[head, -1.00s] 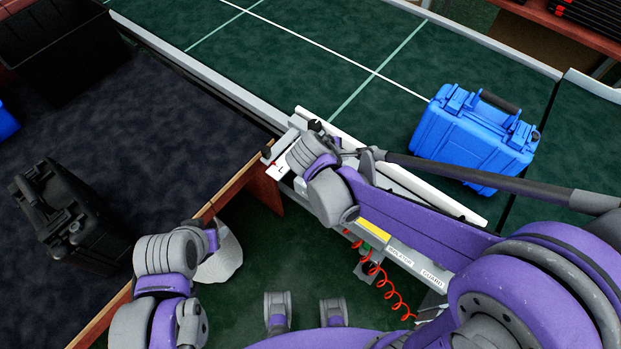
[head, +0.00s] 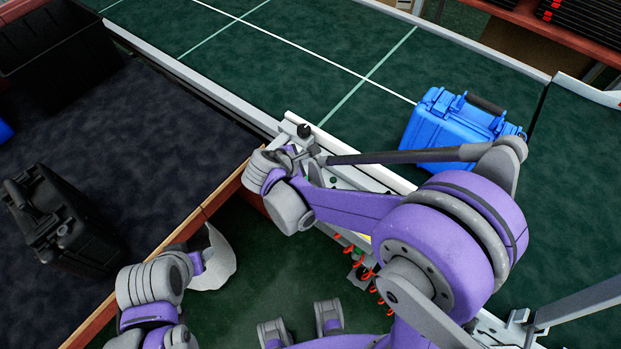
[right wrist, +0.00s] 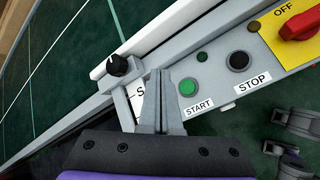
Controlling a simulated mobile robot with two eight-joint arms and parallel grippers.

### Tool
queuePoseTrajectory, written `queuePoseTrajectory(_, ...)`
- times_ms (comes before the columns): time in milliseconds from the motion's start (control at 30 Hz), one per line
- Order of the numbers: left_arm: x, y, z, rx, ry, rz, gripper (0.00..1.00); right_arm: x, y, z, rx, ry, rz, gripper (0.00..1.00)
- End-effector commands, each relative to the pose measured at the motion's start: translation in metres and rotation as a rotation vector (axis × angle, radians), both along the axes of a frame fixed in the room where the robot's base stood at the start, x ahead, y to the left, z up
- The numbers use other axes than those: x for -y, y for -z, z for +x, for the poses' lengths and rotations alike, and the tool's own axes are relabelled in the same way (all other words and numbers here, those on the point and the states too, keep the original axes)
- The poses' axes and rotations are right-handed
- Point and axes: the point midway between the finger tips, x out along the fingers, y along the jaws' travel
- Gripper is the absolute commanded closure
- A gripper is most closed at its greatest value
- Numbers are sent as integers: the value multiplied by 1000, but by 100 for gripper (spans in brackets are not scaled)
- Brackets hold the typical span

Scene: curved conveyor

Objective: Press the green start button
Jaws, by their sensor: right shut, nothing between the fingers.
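The green start button (right wrist: 188,87) is on the grey control panel in the right wrist view, above a START label (right wrist: 199,106). My right gripper (right wrist: 160,74) is shut and empty, its tips just left of the button in the picture; I cannot tell how high they are above the panel.
Right of the start button are a black stop button (right wrist: 239,61) and a red OFF switch (right wrist: 297,22) on yellow. A black knob (right wrist: 117,65) stands at left. A blue case (head: 459,132) lies on the conveyor (head: 330,35); a black case (head: 60,218) stands on the dark table.

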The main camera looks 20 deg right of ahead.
Motion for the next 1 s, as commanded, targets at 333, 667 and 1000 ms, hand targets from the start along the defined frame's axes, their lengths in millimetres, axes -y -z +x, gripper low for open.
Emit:
queuePoseTrajectory(333,0,34,-8,-16,0,0,44,0,46,-1,-1,1,0,100)
queuePoseTrajectory(667,0,64,-13,-26,0,0,44,0,81,0,0,1,1,100)
queuePoseTrajectory(1000,0,64,-13,-26,0,0,44,0,82,0,1,1,0,100)
